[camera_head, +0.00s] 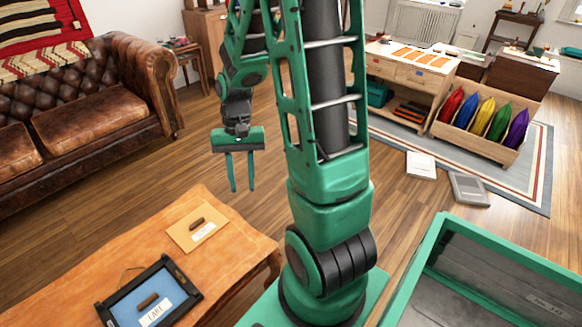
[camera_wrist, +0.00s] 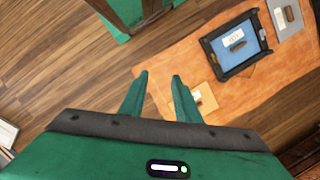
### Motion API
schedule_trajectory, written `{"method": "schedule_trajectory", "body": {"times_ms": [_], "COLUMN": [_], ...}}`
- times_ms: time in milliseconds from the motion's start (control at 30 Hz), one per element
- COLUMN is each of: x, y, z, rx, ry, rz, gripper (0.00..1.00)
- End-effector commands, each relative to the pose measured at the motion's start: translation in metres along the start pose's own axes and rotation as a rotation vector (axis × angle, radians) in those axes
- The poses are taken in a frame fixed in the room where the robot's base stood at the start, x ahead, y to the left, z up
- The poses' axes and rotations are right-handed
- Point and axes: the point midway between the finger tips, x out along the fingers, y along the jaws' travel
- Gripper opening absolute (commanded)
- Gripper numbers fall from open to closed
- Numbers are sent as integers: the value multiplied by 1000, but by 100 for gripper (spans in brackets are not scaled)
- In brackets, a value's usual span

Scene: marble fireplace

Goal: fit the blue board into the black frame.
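The blue board (camera_head: 133,301) has a brown knob and a white label, and lies inside the outline of the black frame (camera_head: 180,272) on the orange-brown wooden table. The frames do not show clearly whether it sits flush. The wrist view also shows the blue board (camera_wrist: 226,51) and the black frame (camera_wrist: 207,52) at upper right. My gripper (camera_head: 243,190) hangs above the floor beyond the table's far edge, fingers pointing down. Its fingers are apart with nothing between them, as the wrist view also shows (camera_wrist: 160,77). It is clear of the board and frame.
A yellow board (camera_head: 184,236) with a knob and label lies on the table (camera_head: 95,266) beyond the frame. A grey board (camera_wrist: 284,30) lies on the frame's other side. A leather sofa (camera_head: 80,100) stands left. A green-rimmed bin (camera_head: 420,262) is at lower right.

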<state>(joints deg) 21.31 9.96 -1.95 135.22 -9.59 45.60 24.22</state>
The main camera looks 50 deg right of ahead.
Motion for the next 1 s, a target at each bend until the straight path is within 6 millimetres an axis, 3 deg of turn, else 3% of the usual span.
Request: {"method": "schedule_trajectory", "body": {"times_ms": [200, 433, 700, 1000], "x": [-49, -83, -98, -98], "y": [38, 78, 112, 120], "z": [35, 79, 123, 136], "rx": [-57, -106, -153, -166], "ry": [94, 163, 209, 216], "rz": [42, 62, 55, 51], "gripper": [29, 29, 29, 29]}}
